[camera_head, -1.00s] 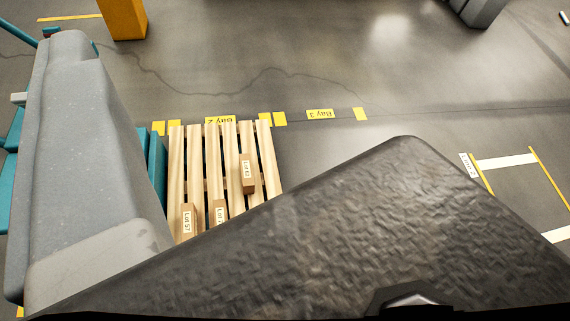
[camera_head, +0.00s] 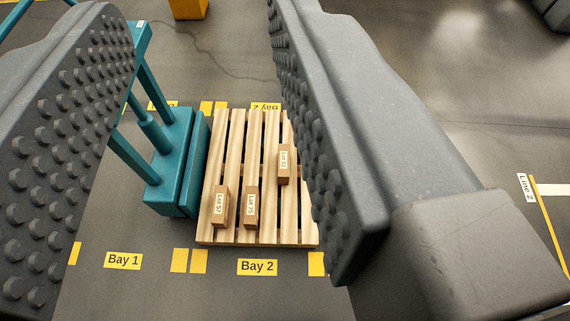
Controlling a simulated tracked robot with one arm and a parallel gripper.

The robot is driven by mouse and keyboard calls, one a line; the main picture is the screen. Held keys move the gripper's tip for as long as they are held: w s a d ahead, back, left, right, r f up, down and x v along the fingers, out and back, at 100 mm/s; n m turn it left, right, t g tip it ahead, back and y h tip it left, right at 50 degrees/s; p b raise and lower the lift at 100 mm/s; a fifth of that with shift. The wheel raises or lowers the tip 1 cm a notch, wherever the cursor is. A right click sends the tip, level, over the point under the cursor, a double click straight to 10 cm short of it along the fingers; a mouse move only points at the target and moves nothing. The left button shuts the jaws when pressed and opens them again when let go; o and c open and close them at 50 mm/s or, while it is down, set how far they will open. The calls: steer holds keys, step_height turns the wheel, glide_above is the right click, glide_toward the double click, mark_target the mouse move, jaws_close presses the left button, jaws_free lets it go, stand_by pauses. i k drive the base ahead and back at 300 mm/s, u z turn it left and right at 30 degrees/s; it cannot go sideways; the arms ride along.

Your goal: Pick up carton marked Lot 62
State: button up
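The carton marked Lot 62 (camera_head: 284,165) is a small brown box with a white label. It stands toward the right side of a wooden pallet (camera_head: 235,236) in Bay 2, close to the right finger's edge in the picture. My gripper (camera_head: 225,170) is open, with its two dark studded fingers spread wide at left and right. Nothing is between the pads; the pallet shows below through the gap. The right finger hides the pallet's right edge.
Cartons Lot 57 (camera_head: 221,207) and Lot 75 (camera_head: 251,208) stand on the pallet's near left. A teal machine (camera_head: 172,175) stands against the pallet's left side. The floor at right is clear up to Line 2.

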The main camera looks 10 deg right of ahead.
mark_target(283, 148)
steer(key=z, duration=0.05)
steer(key=i, duration=0.95)
steer(key=u, duration=0.1)
